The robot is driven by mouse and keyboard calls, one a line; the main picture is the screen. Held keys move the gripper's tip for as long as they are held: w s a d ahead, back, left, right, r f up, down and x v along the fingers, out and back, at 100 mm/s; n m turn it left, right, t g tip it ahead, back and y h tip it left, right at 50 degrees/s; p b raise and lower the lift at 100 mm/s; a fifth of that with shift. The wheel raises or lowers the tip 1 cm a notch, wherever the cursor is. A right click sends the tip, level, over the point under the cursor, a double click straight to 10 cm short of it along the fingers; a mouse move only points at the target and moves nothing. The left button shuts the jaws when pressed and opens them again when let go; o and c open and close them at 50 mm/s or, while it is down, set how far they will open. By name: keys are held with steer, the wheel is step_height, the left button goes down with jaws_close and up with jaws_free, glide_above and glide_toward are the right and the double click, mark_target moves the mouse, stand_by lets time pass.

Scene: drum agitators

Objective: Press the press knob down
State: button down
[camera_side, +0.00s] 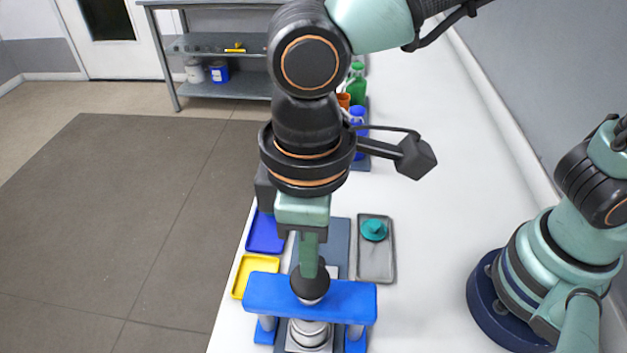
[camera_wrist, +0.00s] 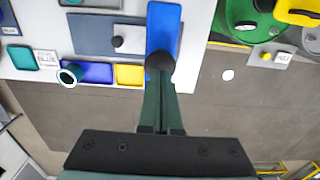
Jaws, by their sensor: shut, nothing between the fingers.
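The press knob (camera_side: 310,286) is a black ball on a short stem, standing above the blue crossbar (camera_side: 350,300) of a small press. A silver cylinder (camera_side: 309,333) sits beneath the crossbar. My gripper (camera_side: 309,268) is shut and empty, pointing down over the knob. Its dark green fingertips overlap the knob's upper part in the side view, and I cannot tell whether they touch it. In the wrist view, the closed fingers (camera_wrist: 160,82) reach to the near edge of the black knob (camera_wrist: 159,62) on the blue crossbar (camera_wrist: 164,25).
A yellow tray (camera_side: 241,287) and a blue tray (camera_side: 252,243) lie left of the press near the table edge. A grey tray (camera_side: 388,270) holds a teal knobbed piece (camera_side: 373,230). Coloured bottles (camera_side: 357,90) stand further back.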

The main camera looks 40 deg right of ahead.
steer(key=shift+f, duration=0.15)
steer(key=shift+f, duration=1.1)
steer(key=shift+r, duration=0.65)
steer(key=shift+r, duration=3)
